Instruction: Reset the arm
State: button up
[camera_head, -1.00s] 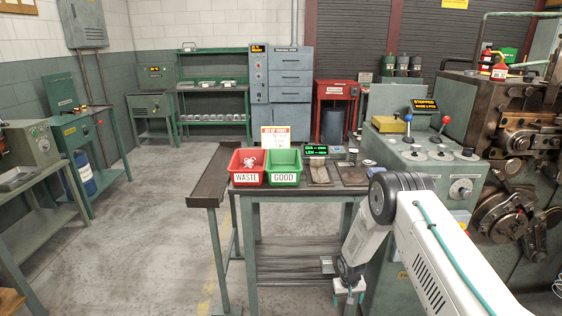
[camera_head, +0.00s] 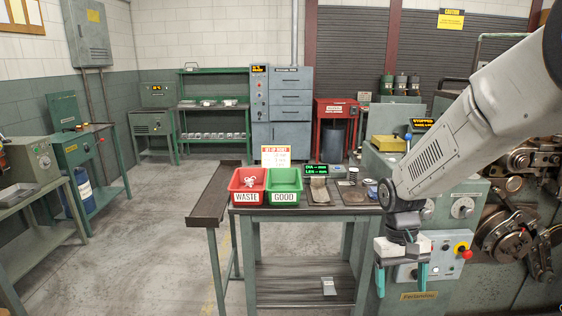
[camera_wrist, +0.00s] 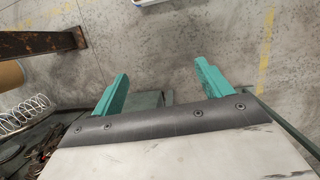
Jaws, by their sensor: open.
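My gripper (camera_head: 400,280) hangs below my arm at the right of the head view, in front of the coiler's control cabinet. Its two teal fingers are spread apart and point down. In the wrist view my gripper (camera_wrist: 160,85) is open with nothing between its fingers, and grey floor shows past them. My arm covers part of the spring coiler (camera_head: 500,228) and its control panel.
A bench with a red WASTE bin (camera_head: 246,197), which holds some pale pieces, and a green GOOD bin (camera_head: 285,197) stands left of my gripper. The wrist view shows a coiled spring (camera_wrist: 25,115) at left. Open floor (camera_head: 150,245) lies left of the bench.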

jog(key=s+r+t, duration=0.2)
jog(key=s+r, duration=0.5)
jog(key=s, duration=0.4)
jog(key=s+r+t+y, duration=0.1)
jog(key=s+r+t, duration=0.1)
jog(key=s+r, duration=0.6)
jog(key=s, duration=0.3)
jog(key=shift+a+r, duration=0.2)
jog(key=shift+a, duration=0.05)
jog(key=shift+s, duration=0.1)
